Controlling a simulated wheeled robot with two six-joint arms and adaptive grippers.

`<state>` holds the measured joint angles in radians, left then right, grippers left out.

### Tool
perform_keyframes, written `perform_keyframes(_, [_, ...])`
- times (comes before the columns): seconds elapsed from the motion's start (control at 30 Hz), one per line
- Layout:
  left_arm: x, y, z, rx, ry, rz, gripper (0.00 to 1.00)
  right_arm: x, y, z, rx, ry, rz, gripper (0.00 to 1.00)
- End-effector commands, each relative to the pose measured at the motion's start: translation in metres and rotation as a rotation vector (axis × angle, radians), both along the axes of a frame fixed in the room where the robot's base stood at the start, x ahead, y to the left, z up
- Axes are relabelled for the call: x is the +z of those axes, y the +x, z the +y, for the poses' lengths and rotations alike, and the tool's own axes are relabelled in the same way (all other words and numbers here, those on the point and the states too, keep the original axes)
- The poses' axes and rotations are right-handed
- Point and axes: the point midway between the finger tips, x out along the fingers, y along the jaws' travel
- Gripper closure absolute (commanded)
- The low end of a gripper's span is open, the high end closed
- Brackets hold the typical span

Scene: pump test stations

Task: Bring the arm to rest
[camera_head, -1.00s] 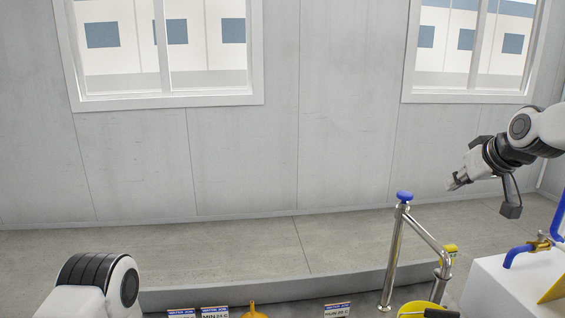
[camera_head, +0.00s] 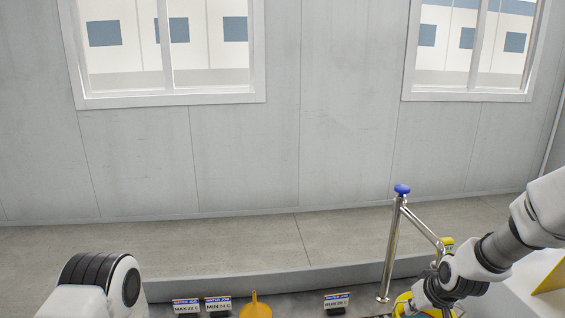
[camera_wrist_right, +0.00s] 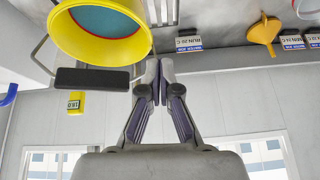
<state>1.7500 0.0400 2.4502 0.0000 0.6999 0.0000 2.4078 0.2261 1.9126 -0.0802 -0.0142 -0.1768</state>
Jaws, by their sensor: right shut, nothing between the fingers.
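My right arm (camera_head: 500,245) comes in from the right edge in the head view and reaches down to the lower right.
A chrome pipe stand with a blue knob (camera_head: 402,190) stands near my right arm. Small label signs (camera_head: 218,305), another sign (camera_head: 336,301) and a yellow funnel (camera_head: 255,308) line the bottom edge. A grey ledge (camera_head: 250,250) runs along the wall and looks clear.

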Motion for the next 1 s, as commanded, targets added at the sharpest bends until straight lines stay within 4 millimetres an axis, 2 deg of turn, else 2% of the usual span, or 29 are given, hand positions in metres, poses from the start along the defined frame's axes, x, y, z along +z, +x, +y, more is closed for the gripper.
perform_keyframes(0.03, [-0.001, 0.000, 0.000, 0.000, 0.000, 0.000, 0.54, -0.043, -0.026, 0.008, -0.005, -0.002, 0.061, 1.00])
perform_keyframes(0.1, [-0.001, 0.000, 0.000, 0.000, 0.000, 0.000, 0.54, -0.094, -0.064, 0.018, -0.019, -0.003, 0.130, 1.00])
perform_keyframes(0.17, [-0.001, 0.000, 0.000, 0.000, 0.000, -0.001, 0.54, -0.133, -0.102, 0.025, -0.032, -0.006, 0.189, 1.00])
perform_keyframes(0.2, [-0.001, 0.000, 0.000, 0.000, 0.000, -0.001, 0.54, -0.156, -0.131, 0.029, -0.041, -0.009, 0.230, 1.00])
perform_keyframes(0.27, [-0.001, 0.000, 0.000, 0.000, 0.000, 0.000, 0.54, -0.187, -0.176, 0.035, -0.055, -0.014, 0.292, 1.00])
perform_keyframes(0.3, [-0.001, 0.000, 0.000, 0.000, 0.000, 0.000, 0.54, -0.204, -0.207, 0.038, -0.062, -0.020, 0.332, 1.00])
perform_keyframes(0.33, [-0.001, 0.000, 0.000, 0.000, 0.000, 0.000, 0.54, -0.214, -0.230, 0.040, -0.069, -0.023, 0.360, 1.00])
perform_keyframes(0.4, [-0.001, 0.000, 0.000, 0.000, 0.000, 0.000, 0.54, -0.230, -0.277, 0.044, -0.081, -0.033, 0.419, 1.00])
perform_keyframes(0.5, [-0.001, 0.000, 0.000, 0.000, 0.000, 0.000, 0.54, -0.240, -0.324, 0.046, -0.093, -0.043, 0.474, 1.00])
perform_keyframes(0.57, [-0.001, 0.000, 0.000, 0.000, 0.000, 0.000, 0.54, -0.241, -0.338, 0.047, -0.097, -0.046, 0.490, 1.00])
perform_keyframes(0.63, [-0.001, 0.000, 0.000, 0.000, 0.000, 0.000, 0.54, -0.242, -0.344, 0.047, -0.100, -0.049, 0.495, 1.00])
perform_keyframes(1.0, [-0.002, 0.000, 0.000, 0.000, 0.000, 0.000, 0.54, -0.242, -0.343, 0.047, -0.100, -0.047, 0.492, 1.00])
